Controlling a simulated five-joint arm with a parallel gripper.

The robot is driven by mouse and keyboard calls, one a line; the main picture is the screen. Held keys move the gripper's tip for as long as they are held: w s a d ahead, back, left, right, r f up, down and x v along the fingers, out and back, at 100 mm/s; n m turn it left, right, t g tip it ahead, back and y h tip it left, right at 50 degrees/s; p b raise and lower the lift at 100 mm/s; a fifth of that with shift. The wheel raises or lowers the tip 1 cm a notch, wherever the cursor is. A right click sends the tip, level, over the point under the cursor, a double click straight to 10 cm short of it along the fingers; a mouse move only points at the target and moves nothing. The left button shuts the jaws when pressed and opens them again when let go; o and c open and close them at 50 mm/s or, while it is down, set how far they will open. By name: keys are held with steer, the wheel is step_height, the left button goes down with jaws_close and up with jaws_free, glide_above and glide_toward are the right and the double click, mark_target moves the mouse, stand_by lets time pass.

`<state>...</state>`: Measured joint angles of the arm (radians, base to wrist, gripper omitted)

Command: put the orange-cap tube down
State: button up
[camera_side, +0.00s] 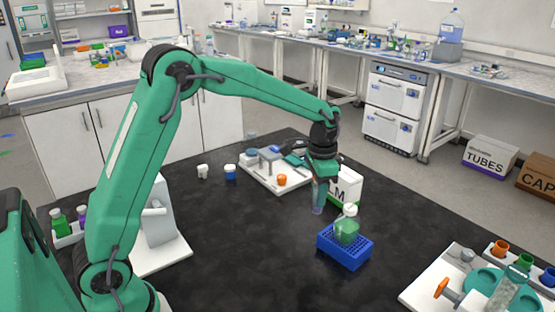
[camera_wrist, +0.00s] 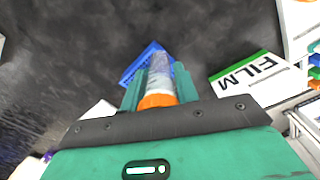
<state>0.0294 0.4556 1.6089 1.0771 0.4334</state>
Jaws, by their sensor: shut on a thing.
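My gripper (camera_side: 320,186) hangs over the middle of the black bench and is shut on the orange-cap tube. In the wrist view, the green fingers of my gripper (camera_wrist: 158,88) close on both sides of the tube (camera_wrist: 161,68), just beyond its orange cap (camera_wrist: 158,101).
A blue rack (camera_side: 345,254) with a green bottle (camera_side: 347,228) stands in front and right of the tube. A FILM box (camera_side: 346,187) is close behind. A white tray (camera_side: 262,176) lies back left. The bench's middle left is clear.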

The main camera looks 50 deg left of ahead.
steer(key=s+a+n, duration=0.2)
steer(key=s+a, duration=0.6)
steer(key=a, duration=0.3)
steer(key=shift+a+f, duration=2.7)
steer(key=shift+a, duration=0.3)
steer(key=shift+a+f, duration=2.7)
steer(key=shift+a, duration=0.25)
steer(key=shift+f, duration=0.1)
steer(key=o, duration=0.9)
steer(key=shift+o, duration=0.2)
step_height(320, 180, up, 12)
